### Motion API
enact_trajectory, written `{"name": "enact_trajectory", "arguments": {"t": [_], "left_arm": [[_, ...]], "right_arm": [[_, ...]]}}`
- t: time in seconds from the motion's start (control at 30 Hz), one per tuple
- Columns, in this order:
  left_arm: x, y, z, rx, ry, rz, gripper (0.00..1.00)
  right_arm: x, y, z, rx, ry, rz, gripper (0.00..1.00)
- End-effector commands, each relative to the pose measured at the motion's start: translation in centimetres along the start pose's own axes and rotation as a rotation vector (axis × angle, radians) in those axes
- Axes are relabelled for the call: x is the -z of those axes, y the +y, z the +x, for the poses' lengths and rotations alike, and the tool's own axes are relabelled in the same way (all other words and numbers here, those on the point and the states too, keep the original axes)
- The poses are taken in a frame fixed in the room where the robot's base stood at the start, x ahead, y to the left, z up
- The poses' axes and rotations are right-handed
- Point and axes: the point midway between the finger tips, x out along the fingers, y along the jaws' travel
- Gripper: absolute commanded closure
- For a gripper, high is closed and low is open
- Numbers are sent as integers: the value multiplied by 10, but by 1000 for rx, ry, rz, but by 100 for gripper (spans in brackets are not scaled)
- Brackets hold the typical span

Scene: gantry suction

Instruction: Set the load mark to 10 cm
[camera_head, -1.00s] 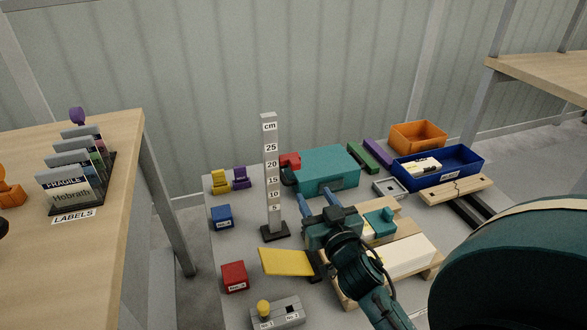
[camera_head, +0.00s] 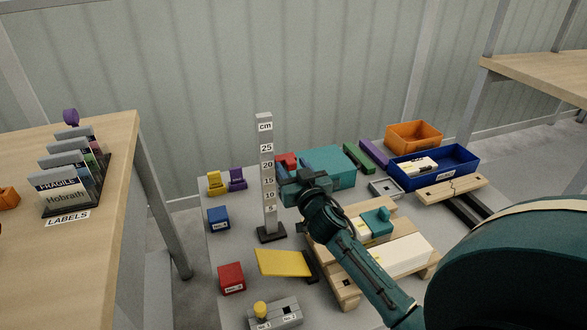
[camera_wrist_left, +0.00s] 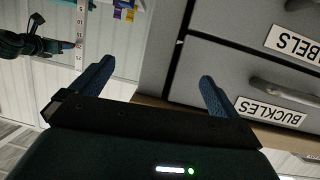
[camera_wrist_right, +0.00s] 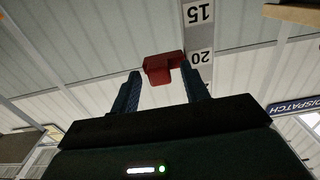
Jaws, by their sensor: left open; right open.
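The grey post (camera_head: 267,200) with the cm scale stands upright on a dark base at the table's middle left. A red block (camera_head: 287,158), which looks like the load mark, shows beside the post near the 20. The right wrist view shows the red block (camera_wrist_right: 160,68) reaching to the post's edge (camera_wrist_right: 198,35), by the 20; the scale is upside down there. My right gripper (camera_head: 291,172) is open, right of the post and below the red block. In its wrist view, the block appears between the fingers, without clear contact. My left gripper (camera_wrist_left: 155,80) is open and empty.
A yellow plate (camera_head: 284,263) and a wooden pallet (camera_head: 347,290) lie in front of the post. A teal box (camera_head: 328,165) stands behind my right gripper. Labelled drawers (camera_wrist_left: 215,75) are close in the left wrist view. Blue and orange bins (camera_head: 437,177) sit farther right.

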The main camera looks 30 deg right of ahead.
Motion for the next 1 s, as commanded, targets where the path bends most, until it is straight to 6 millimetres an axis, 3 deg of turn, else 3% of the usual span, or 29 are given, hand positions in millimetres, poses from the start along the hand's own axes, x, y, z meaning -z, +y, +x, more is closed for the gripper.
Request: {"name": "enact_trajectory", "arguments": {"t": [0.6,0.87,1.0], "left_arm": [[1,0,0,-1,3,0,0],[1,0,1,0,4,1,0],[-12,0,5,-2,-2,16,0]], "right_arm": [[0,0,0,0,0,0,100],[-1,0,-1,0,0,0,100],[-17,0,0,0,-2,2,100]]}}
